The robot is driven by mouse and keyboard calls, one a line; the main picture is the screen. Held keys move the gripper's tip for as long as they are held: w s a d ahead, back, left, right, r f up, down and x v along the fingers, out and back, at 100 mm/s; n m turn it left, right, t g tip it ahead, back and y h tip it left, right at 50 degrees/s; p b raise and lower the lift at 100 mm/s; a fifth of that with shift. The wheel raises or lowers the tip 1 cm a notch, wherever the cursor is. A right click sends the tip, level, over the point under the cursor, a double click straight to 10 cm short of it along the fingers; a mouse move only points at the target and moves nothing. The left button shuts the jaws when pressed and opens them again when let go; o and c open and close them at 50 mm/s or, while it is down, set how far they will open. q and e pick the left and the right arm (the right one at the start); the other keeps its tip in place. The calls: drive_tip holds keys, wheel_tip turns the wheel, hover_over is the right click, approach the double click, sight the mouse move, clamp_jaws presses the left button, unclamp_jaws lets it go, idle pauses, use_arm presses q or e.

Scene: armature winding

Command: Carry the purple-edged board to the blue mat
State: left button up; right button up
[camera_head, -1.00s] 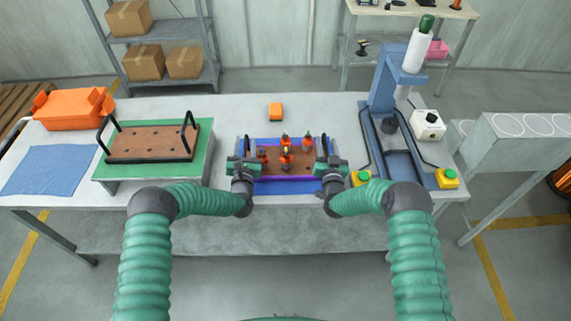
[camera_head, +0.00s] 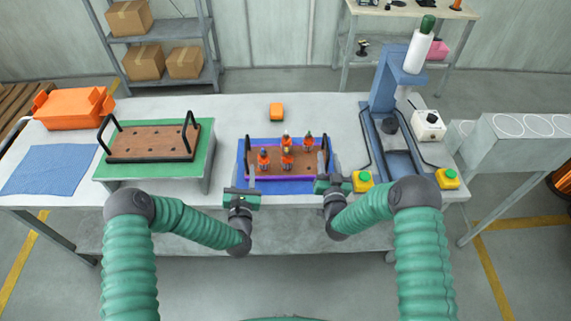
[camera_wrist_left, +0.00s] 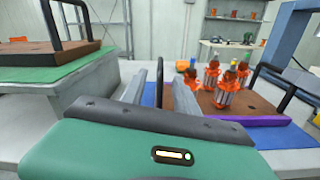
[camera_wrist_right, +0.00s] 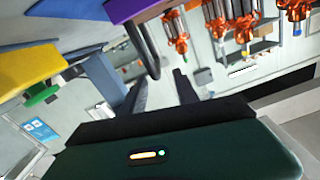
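The purple-edged board (camera_head: 310,171) is brown with black handles at its ends and rests on the blue mat (camera_head: 242,160) at the table's front middle. Several orange and silver armatures (camera_head: 287,160) stand upright on it. The board also shows in the left wrist view (camera_wrist_left: 262,120), and its purple edge in the right wrist view (camera_wrist_right: 130,9). My left gripper (camera_head: 241,190) is open and empty, in front of the board's left end. My right gripper (camera_head: 334,182) is open and empty, by its front right corner. Neither appears to touch the handles.
A second brown board (camera_head: 150,143) with black handles stands on a green mat (camera_head: 204,140) on a raised stand at left. A blue cloth (camera_head: 48,172) and an orange case (camera_head: 72,108) lie farther left. A blue press (camera_head: 384,90) with yellow-green buttons (camera_head: 362,178) stands at right.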

use_arm(q)
drive_tip(key=shift+a, duration=0.15)
drive_tip(key=o, duration=0.6)
drive_tip(key=shift+c, duration=0.2)
use_arm(e)
drive_tip(key=s, duration=0.5)
drive_tip(key=o, duration=0.6)
drive_tip(key=shift+c, duration=0.2)
use_arm(q)
drive_tip(key=shift+s, duration=0.1)
drive_tip(key=shift+s+d+p, duration=0.2)
drive_tip(key=shift+s+p, duration=0.4)
drive_tip(key=shift+s, duration=2.3)
use_arm(e)
drive_tip(key=shift+r, duration=0.6)
use_arm(q)
drive_tip(key=shift+r, duration=0.1)
wheel_tip(320, 180, up, 7)
drive_tip(key=s+a+p, duration=0.2)
drive_tip(key=p, duration=0.3)
drive_tip(key=shift+a+p, duration=0.15)
drive_tip(key=shift+p, duration=0.2)
use_arm(e)
wheel_tip(320, 180, up, 6)
drive_tip(key=shift+f, duration=0.15)
